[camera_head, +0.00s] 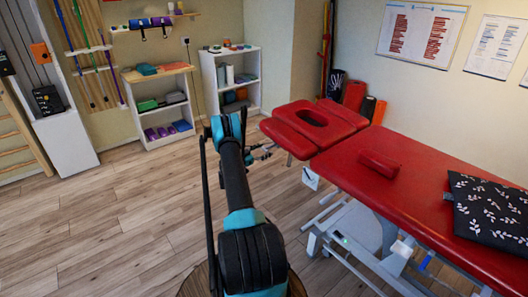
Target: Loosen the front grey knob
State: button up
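I cannot make out a grey knob in this view; it may be too small or hidden by my arm. A red treatment table (410,185) with a white frame stands at the right, its headrest section (312,122) with an oval face hole nearest my arm. My gripper (266,152) is small and partly hidden behind my arm, in front of the headrest's left end. It looks empty, but its fingers are too small to read. A white box-like part (310,178) hangs under the table's near edge.
A red bolster (379,163) and a dark leaf-patterned cushion (488,207) lie on the table. The table's white legs and base (345,235) stand on the floor. Low white shelves (160,105) line the back wall. The wooden floor at left (120,220) is clear.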

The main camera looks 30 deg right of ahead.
jog(key=c, duration=1.1)
jog(key=shift+c, duration=0.2)
jog(key=shift+n, duration=0.3)
jog(key=n, duration=0.3)
jog(key=shift+s+n, duration=0.1)
jog(key=shift+n, duration=0.2)
jog(key=n, duration=0.4)
jog(key=shift+n, duration=0.3)
jog(key=n, duration=0.4)
jog(key=shift+n, duration=0.3)
jog(key=shift+r+n, duration=0.1)
jog(key=shift+n, duration=2.1)
